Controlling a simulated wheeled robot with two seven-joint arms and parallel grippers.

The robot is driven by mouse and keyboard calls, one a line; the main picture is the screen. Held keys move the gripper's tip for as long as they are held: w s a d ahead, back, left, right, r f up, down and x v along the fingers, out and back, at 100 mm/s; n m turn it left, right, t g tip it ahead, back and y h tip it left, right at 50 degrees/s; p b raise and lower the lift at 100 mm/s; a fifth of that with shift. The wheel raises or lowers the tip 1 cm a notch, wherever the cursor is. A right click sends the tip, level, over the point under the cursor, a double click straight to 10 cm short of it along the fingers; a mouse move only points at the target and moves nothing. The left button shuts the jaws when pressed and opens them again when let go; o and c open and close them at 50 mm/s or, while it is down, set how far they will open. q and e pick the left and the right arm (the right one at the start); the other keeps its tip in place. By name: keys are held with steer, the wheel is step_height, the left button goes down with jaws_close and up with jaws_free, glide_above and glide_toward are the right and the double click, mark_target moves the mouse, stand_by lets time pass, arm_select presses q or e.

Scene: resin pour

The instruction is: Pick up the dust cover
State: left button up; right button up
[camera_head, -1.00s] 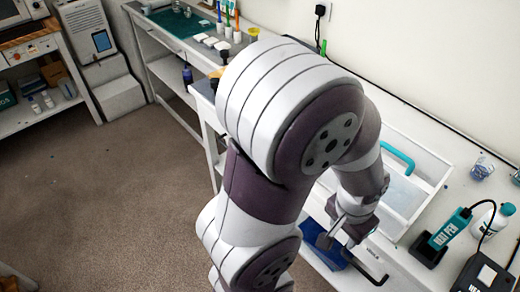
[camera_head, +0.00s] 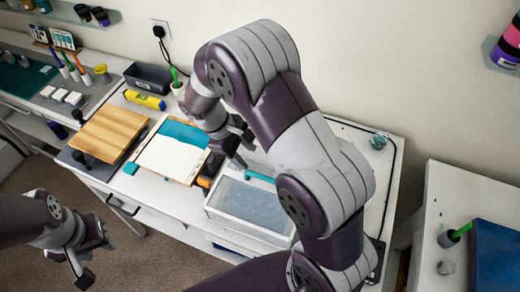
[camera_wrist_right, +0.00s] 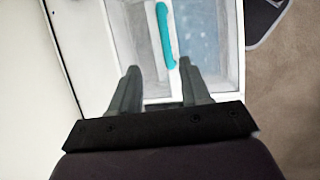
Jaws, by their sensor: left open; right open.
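The dust cover (camera_head: 250,208) is a clear box with pale edges and a teal bar handle (camera_head: 260,177) on top. It stands on the white worktop right of the middle. In the right wrist view the teal handle (camera_wrist_right: 165,35) lies just beyond my open fingers (camera_wrist_right: 158,68), and nothing is between the fingertips. In the head view my right gripper (camera_head: 238,150) is above the far left side of the cover, and my right arm hides part of the cover's surroundings. My left gripper (camera_head: 85,262) is open and empty, low at the left over the floor, apart from the bench.
Left of the cover lie a white and teal panel (camera_head: 172,155) and a wooden board (camera_head: 108,134). A grey bin (camera_head: 150,78) and yellow level (camera_head: 144,99) are behind. At the right a separate white table holds a blue panel (camera_head: 495,258).

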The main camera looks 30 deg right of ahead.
mark_target(263, 177)
steer(key=shift+b+x, duration=0.35)
steer(key=shift+x, duration=0.5)
steer(key=s+f, duration=0.1)
steer(key=s+d+f+p, duration=0.1)
steer(key=s+f, duration=0.1)
steer(key=shift+s, duration=0.3)
steer(key=f+p, duration=0.1)
steer(key=d+f+p, duration=0.1)
steer(key=f, duration=0.1)
steer(key=w+d+f+p, duration=0.1)
steer(key=f, duration=0.1)
steer(key=shift+d+f, duration=0.2)
steer(key=shift+s+f, duration=0.15)
steer(key=shift+f, duration=0.1)
steer(key=shift+s, duration=0.3)
arm_select(q)
steer(key=r, duration=0.1)
steer(key=s+r, duration=0.2)
steer(key=r, duration=0.1)
steer(key=shift+a, duration=0.35)
arm_select(e)
steer(key=shift+w, duration=0.2)
jaws_close()
arm_select(q)
steer(key=shift+s, duration=0.1)
